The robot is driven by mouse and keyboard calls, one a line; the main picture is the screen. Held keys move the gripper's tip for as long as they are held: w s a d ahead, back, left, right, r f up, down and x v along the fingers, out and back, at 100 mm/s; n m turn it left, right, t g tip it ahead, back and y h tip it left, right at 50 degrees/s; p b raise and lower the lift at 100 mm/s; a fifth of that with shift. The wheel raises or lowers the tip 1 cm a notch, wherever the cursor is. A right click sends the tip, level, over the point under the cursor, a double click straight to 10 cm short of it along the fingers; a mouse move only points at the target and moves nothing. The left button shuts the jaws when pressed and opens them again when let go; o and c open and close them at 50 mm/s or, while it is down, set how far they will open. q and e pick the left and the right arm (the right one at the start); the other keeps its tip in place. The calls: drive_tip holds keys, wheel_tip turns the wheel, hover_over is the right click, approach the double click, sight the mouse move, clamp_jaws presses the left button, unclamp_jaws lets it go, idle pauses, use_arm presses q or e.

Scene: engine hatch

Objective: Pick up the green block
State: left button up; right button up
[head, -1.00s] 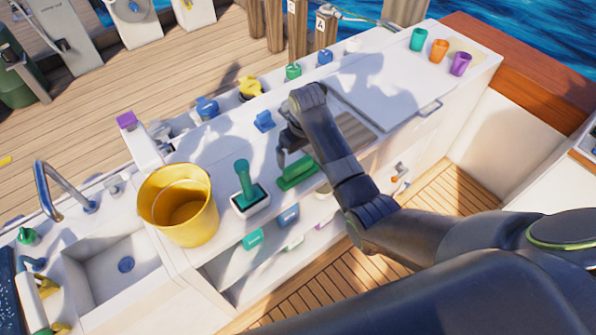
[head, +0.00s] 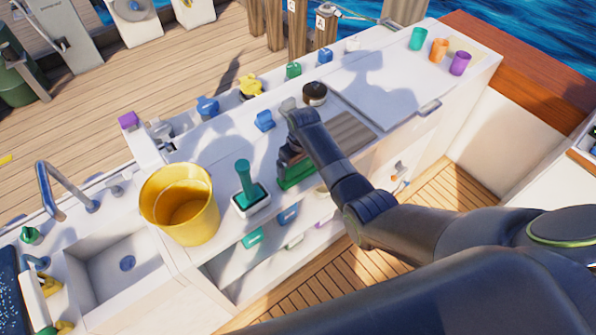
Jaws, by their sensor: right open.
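The green block (head: 296,178) lies near the front edge of the white counter (head: 225,160), just right of the green-handled lever. My right gripper (head: 288,158) is directly over the block, pointing down, with its fingers close to or at the block's top. It is open. The arm and gripper hide part of the block, and I cannot tell whether the fingers touch it. My left gripper is not in view.
A green lever (head: 245,180) in a white base and a yellow bucket (head: 180,205) stand left of the block. A blue block (head: 264,121) and a dark round knob (head: 314,93) are behind. Three cups, one an orange cup (head: 439,50), stand far right.

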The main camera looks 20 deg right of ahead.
drive_tip(key=shift+c, duration=0.3)
drive_tip(key=c, duration=0.7)
drive_tip(key=shift+r, duration=0.1)
wheel_tip(320, 180, up, 10)
drive_tip(key=shift+f+b, duration=0.1)
drive_tip(key=shift+b, duration=0.35)
